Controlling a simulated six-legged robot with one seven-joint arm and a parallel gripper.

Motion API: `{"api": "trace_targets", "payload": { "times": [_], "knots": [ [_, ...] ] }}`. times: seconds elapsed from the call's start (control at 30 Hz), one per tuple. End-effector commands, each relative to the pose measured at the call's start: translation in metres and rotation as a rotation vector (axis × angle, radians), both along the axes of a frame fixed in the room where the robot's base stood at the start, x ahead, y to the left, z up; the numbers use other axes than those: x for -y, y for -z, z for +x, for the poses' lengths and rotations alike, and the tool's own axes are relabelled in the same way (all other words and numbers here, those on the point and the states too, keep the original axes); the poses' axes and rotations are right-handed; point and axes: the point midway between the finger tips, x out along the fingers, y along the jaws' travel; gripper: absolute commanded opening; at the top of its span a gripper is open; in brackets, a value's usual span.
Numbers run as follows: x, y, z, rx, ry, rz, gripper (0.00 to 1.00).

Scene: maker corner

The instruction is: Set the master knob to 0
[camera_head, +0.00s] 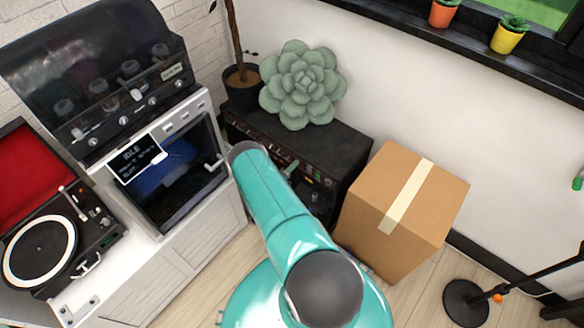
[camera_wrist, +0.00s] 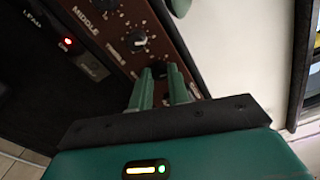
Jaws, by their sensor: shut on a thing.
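The black amplifier (camera_head: 335,147) stands against the wall, and my arm reaches down to its front. In the wrist view its brown control panel (camera_wrist: 118,54) carries a row of knobs, with a "MIDDLE" label legible. My gripper (camera_wrist: 160,74) is at this panel, with its two green fingers shut on a dark knob that is mostly hidden between the tips. I cannot read this knob's label or see its pointer. A free knob (camera_wrist: 137,39) with a pale mark sits just beside the fingers.
A red light (camera_wrist: 68,41) glows on the amplifier. A green succulent (camera_head: 303,85) sits on top of it. A cardboard box (camera_head: 430,205) stands close on its right. A white cabinet (camera_head: 190,262) with an oven and a record player (camera_head: 42,250) is on the left.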

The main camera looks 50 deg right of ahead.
Motion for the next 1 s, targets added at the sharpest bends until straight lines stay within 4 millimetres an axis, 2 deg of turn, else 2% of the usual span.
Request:
{"api": "trace_targets", "payload": {
  "times": [1.0],
  "knots": [
    [-0.0012,-0.0006,0.0009,-0.945,-0.002,-0.083,0.00]
  ]
}}
